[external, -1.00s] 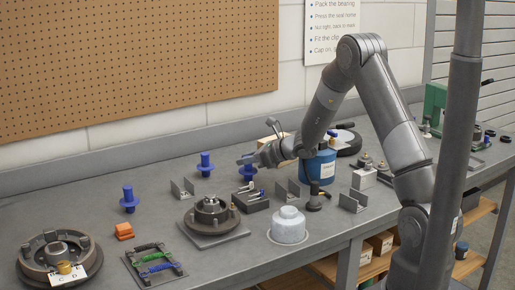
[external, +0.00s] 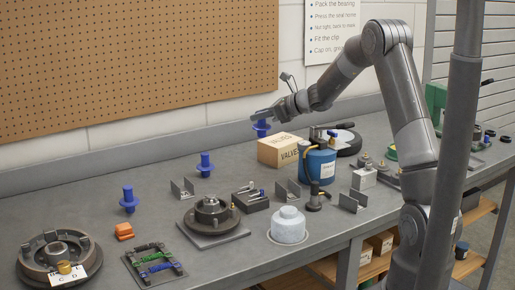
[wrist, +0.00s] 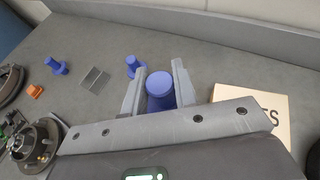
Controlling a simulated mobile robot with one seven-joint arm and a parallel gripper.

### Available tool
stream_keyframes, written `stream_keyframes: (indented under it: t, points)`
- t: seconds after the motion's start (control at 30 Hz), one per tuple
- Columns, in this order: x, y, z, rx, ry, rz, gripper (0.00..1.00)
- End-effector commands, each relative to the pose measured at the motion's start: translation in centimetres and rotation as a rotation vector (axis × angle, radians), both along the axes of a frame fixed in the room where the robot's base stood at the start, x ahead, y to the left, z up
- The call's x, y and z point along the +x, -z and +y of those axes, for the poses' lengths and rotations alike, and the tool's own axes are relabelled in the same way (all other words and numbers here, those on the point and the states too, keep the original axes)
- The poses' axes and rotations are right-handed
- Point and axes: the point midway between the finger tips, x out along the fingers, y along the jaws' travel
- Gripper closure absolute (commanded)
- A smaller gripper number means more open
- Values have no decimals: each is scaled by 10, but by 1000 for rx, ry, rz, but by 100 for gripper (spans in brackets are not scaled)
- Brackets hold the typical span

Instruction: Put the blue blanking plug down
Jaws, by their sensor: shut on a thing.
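My gripper (external: 262,116) is shut on a blue blanking plug (external: 261,130), held above the back of the bench, left of and higher than the cardboard box. In the wrist view the plug's round blue top (wrist: 160,84) sits between the two grey fingers; its lower part is hidden by the gripper.
The cardboard VALVES box (external: 280,151) stands close to the right of my gripper, with a blue canister (external: 318,165) beside it. Angle brackets (external: 182,188), a dark fixture (external: 251,200) and a hub (external: 210,213) stand forward.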

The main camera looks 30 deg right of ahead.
Motion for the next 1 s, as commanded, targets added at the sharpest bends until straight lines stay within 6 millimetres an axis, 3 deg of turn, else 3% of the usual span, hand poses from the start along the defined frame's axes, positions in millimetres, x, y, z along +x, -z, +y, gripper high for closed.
stream_keyframes:
  t: [0.03,0.2,0.3,0.5,0.67,1.0]
  points:
    - [5,-10,-31,-3,10,-5,98]
    - [5,-37,-114,-2,11,-2,98]
    - [0,-47,-151,0,13,0,98]
    - [-11,-57,-196,1,18,0,98]
    - [-8,-53,-199,5,16,3,98]
    - [39,-9,-142,4,14,2,98]
